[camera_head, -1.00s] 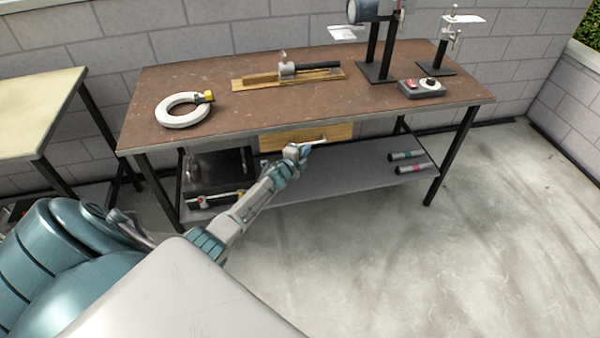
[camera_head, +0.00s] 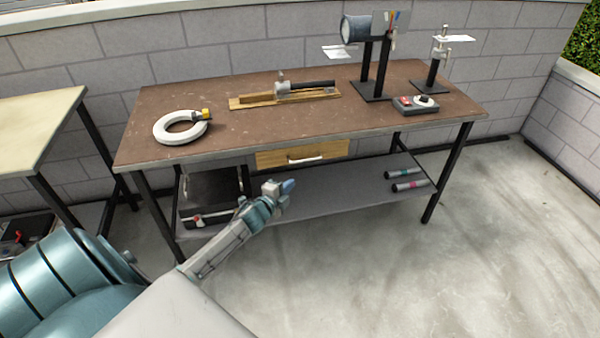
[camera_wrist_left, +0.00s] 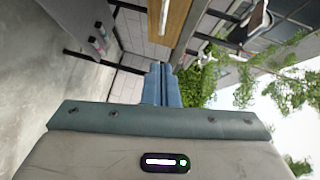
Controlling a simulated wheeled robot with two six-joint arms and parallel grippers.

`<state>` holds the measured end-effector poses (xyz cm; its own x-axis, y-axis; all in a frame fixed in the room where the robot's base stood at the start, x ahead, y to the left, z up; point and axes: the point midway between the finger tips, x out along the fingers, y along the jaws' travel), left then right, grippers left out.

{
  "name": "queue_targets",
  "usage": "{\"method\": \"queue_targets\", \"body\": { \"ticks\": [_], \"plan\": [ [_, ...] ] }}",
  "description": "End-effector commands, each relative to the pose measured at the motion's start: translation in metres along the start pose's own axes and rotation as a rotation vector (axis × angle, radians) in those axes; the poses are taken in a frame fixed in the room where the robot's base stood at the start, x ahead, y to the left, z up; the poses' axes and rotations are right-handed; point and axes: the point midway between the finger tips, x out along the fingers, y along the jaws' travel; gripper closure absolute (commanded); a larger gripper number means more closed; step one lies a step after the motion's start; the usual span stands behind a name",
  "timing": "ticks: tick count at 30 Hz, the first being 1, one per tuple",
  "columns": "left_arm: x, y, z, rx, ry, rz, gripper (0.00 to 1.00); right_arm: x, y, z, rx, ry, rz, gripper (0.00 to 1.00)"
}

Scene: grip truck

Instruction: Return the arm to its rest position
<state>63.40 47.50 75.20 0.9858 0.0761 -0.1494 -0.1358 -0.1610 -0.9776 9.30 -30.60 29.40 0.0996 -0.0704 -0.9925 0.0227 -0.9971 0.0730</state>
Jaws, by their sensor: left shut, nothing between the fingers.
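My left gripper (camera_head: 287,187) is in front of the workbench, below the level of its top and apart from the wooden drawer (camera_head: 330,152). In the left wrist view its blue fingers (camera_wrist_left: 162,84) are together with nothing between them. The drawer has a pale handle (camera_head: 306,159) on its front and looks shut or nearly so; it also shows in the left wrist view (camera_wrist_left: 177,22). My right gripper is not in these views.
The brown workbench (camera_head: 225,139) holds a white ring (camera_head: 165,137), a wooden-based tool (camera_head: 245,103), a control box (camera_head: 415,109) and black stands. A black case (camera_head: 208,192) and tubes (camera_head: 405,179) lie on the lower shelf. A pale table (camera_head: 30,140) stands left. The floor at right is clear.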

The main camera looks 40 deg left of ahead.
Motion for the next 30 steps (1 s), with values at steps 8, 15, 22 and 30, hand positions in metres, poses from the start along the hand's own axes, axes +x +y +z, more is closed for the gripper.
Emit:
{"method": "queue_targets", "body": {
  "ticks": [8, 15, 22, 30],
  "plan": [
    [-0.002, 0.002, 0.001, -0.005, -0.003, 0.005, 1.00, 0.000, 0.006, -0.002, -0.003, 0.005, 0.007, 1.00],
    [-0.030, 0.099, 0.018, -0.181, -0.099, 0.159, 1.00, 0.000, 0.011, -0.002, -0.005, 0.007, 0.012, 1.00],
    [-0.111, 0.256, 0.030, -0.475, -0.302, 0.405, 1.00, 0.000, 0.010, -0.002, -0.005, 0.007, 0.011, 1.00],
    [-0.250, 0.412, 0.017, -0.769, -0.589, 0.656, 1.00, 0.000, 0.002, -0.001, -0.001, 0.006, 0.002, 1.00]
  ]
}}
